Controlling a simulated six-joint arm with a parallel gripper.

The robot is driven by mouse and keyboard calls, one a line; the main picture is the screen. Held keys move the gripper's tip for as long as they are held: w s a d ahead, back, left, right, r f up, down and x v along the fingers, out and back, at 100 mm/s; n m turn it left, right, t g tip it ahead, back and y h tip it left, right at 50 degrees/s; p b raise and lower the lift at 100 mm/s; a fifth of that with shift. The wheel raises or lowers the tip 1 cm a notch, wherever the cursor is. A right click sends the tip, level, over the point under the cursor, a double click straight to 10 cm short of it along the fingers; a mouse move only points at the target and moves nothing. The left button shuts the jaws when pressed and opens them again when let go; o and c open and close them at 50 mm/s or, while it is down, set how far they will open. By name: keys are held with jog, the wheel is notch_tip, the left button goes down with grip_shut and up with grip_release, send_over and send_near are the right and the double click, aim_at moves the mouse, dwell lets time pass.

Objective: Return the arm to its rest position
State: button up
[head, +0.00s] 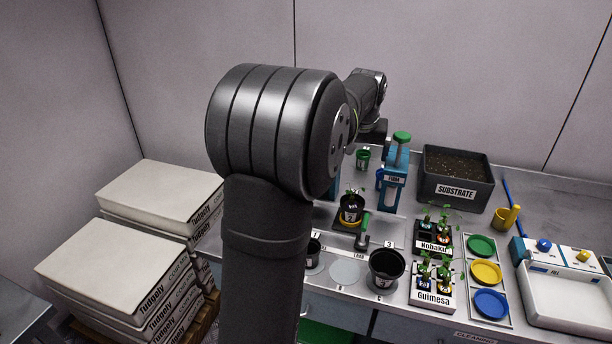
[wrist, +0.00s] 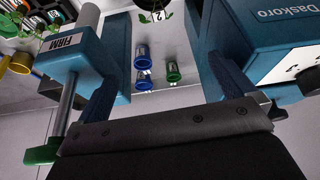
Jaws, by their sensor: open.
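My arm (head: 265,220) rises from the bottom of the head view, and its large shoulder joint covers the middle. The forearm reaches right and back to the wrist (head: 368,95), above the bench near the blue FIRM press. In the wrist view my gripper (wrist: 163,75) is open, with its two dark blue fingers wide apart and nothing between them. The FIRM press (wrist: 72,58) shows left of the fingers and a blue Daskoro box (wrist: 265,45) right of them. Whether either touches a finger I cannot tell.
A black pot 2 with a seedling (head: 351,207) stands before the FIRM press (head: 393,180). Pot 3 (head: 388,268) and part of pot 1 (head: 313,250) are in front. A substrate bin (head: 455,180), seedling trays and a scale (head: 570,290) stand right. Stacked bags (head: 110,265) are left.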

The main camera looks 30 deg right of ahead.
jog(key=s+a+f+n+t+h, duration=0.6)
jog(key=s+a+f+n, duration=0.65)
jog(key=n, duration=0.45)
jog(key=shift+w+r+x, duration=0.1)
jog(key=shift+r+x, duration=0.05)
jog(key=shift+x, duration=1.95)
jog(key=shift+w+r+x, duration=0.15)
jog(key=shift+x, duration=1.9)
jog(key=shift+a, duration=0.1)
jog(key=v, duration=1)
jog(key=shift+w, duration=0.1)
jog(key=x, duration=0.9)
jog(key=shift+w+d+f, duration=0.15)
jog(key=shift+d+f, duration=0.05)
jog(key=shift+d, duration=0.1)
jog(key=shift+s+a+r, duration=0.35)
jog(key=shift+s+a, duration=0.1)
